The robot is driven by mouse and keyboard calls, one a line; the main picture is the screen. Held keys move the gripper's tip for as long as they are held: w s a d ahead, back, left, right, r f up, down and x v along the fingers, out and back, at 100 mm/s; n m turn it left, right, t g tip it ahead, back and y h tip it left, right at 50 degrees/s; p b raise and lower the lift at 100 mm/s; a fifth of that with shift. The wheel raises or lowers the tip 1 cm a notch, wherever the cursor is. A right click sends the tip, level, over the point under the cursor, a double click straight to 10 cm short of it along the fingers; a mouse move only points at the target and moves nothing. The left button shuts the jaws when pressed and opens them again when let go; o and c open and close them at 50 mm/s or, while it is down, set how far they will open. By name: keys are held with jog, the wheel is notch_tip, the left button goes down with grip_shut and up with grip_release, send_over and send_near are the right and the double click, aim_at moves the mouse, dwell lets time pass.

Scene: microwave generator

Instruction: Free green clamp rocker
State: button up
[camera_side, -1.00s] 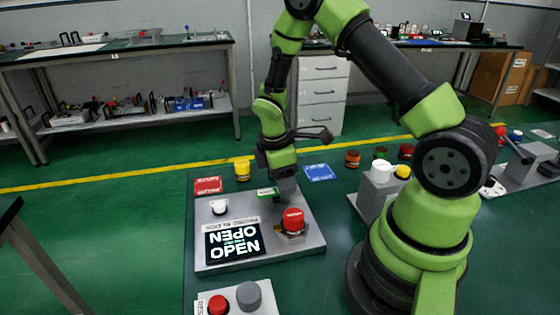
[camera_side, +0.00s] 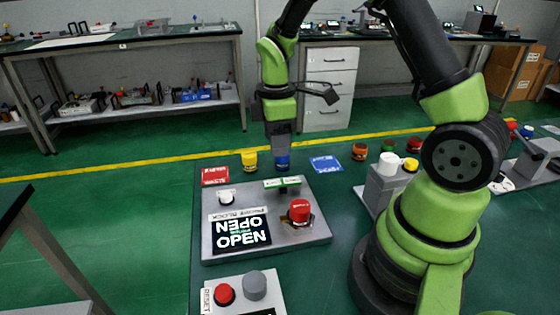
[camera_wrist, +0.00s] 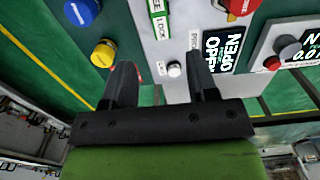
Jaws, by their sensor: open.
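The green clamp rocker (camera_side: 282,183) is a small green and white piece near the back edge of a grey panel (camera_side: 222,250). In the wrist view, green and white labelled parts (camera_wrist: 158,20) show at the top, one reading like "LOCK". My gripper (camera_side: 281,148) is raised above and behind the panel, pointing down, apart from the rocker. In the wrist view its two fingers (camera_wrist: 160,72) are spread with nothing between them. A white knob (camera_side: 227,196) sits on the panel, and it also shows in the wrist view (camera_wrist: 174,69). The panel's screen (camera_side: 241,233) reads "OPEN".
A red knob (camera_side: 300,210) stands on the panel's right. A yellow cylinder (camera_side: 249,160) and a blue one (camera_side: 282,161) stand behind it, with red (camera_side: 215,175) and blue (camera_side: 325,164) cards either side. A second box with red button (camera_side: 225,294) lies in front.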

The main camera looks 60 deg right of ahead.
aim_at(277, 183)
notch_tip(277, 183, down, 10)
jog(key=shift+a+r, duration=0.1)
dwell(0.4)
